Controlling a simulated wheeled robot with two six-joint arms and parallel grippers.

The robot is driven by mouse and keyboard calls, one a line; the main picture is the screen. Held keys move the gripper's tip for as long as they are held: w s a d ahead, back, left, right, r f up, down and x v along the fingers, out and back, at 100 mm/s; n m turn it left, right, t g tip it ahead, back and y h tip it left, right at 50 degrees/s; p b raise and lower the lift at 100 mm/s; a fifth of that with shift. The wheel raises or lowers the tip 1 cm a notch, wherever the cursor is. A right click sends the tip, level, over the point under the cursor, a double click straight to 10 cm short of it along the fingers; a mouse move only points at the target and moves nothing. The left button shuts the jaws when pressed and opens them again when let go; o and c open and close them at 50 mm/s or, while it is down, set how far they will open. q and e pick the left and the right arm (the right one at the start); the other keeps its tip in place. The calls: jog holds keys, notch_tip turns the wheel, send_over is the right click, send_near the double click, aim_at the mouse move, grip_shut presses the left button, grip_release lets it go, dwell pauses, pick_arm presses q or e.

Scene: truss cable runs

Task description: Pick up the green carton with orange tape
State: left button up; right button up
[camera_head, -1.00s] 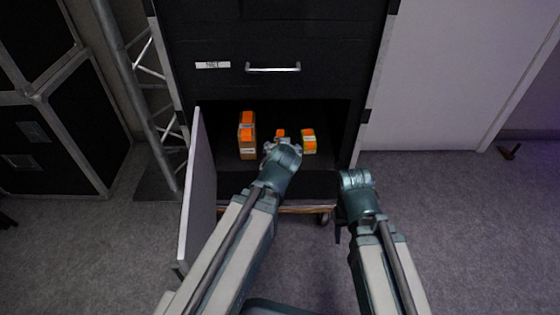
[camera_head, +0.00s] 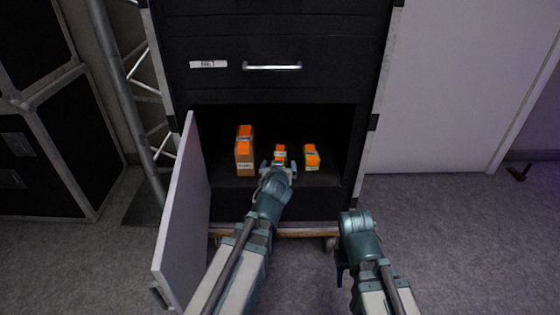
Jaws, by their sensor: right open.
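A taller brown carton with orange tape (camera_head: 244,151) stands further left. My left gripper (camera_head: 279,167) is at the compartment, in front of the small middle carton; whether it touches it, or how its jaws stand, I cannot tell. My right gripper (camera_head: 343,268) is open, low in front of the cabinet's right side, apart from the cartons and partly hidden by its wrist.
The black cabinet (camera_head: 275,90) has a closed drawer with a silver handle (camera_head: 272,67) above the compartment. Its open door (camera_head: 186,220) stands out at the left. A metal truss (camera_head: 135,90) and black cases (camera_head: 40,170) are further left.

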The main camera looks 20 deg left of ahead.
aim_at(280, 154)
pick_arm(q)
jog(key=b+x, duration=0.1)
jog(key=x, duration=0.4)
jog(key=shift+w+f+b, duration=0.15)
jog(key=shift+w+b, duration=0.05)
jog(key=shift+b, duration=0.15)
jog(key=shift+b+x, duration=0.85)
jog(key=shift+x, duration=2)
jog(key=shift+a+r, duration=0.1)
jog(key=shift+r, duration=0.2)
grip_shut()
